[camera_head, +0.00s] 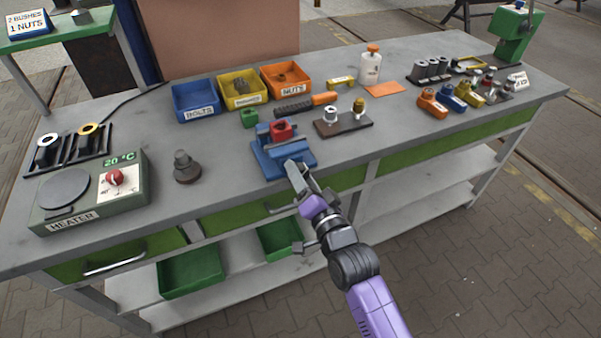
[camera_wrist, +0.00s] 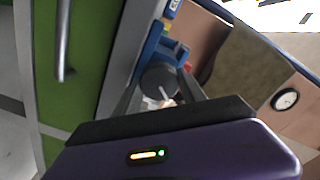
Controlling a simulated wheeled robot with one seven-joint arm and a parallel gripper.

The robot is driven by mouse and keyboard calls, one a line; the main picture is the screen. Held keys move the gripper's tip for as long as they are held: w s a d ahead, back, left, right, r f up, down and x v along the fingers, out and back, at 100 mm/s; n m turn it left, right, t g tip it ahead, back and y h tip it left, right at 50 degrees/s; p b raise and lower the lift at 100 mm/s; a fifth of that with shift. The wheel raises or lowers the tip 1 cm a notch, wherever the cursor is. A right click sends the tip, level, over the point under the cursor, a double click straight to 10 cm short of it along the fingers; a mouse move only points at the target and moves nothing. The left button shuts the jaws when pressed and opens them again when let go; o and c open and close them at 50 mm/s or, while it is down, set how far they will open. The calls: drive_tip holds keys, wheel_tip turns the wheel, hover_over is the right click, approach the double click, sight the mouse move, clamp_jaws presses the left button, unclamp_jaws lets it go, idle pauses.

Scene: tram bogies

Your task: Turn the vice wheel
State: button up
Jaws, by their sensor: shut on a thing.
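The blue vice (camera_head: 279,158) stands at the front edge of the bench, with a red block (camera_head: 281,131) in its jaws. It also shows beyond my fingers in the wrist view (camera_wrist: 150,45). The dark grey round vice wheel (camera_wrist: 158,78) faces the wrist camera, between the fingers. My gripper (camera_head: 299,180) is at the front of the vice, just off the bench edge, shut on the wheel. In the head view the wheel is largely hidden by my gripper. The exact contact of the fingertips is hard to see.
A green drawer front (camera_head: 235,217) and its handle lie just below the bench edge. Blue, yellow and orange bins (camera_head: 285,79) stand behind the vice. A dark plate with two fittings (camera_head: 343,126) is to the right, and a heater (camera_head: 90,193) to the left.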

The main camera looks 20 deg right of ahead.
idle(0.4)
drive_tip(key=o, duration=1.4)
drive_tip(key=shift+s+b, duration=0.75)
drive_tip(key=shift+s, duration=3.15)
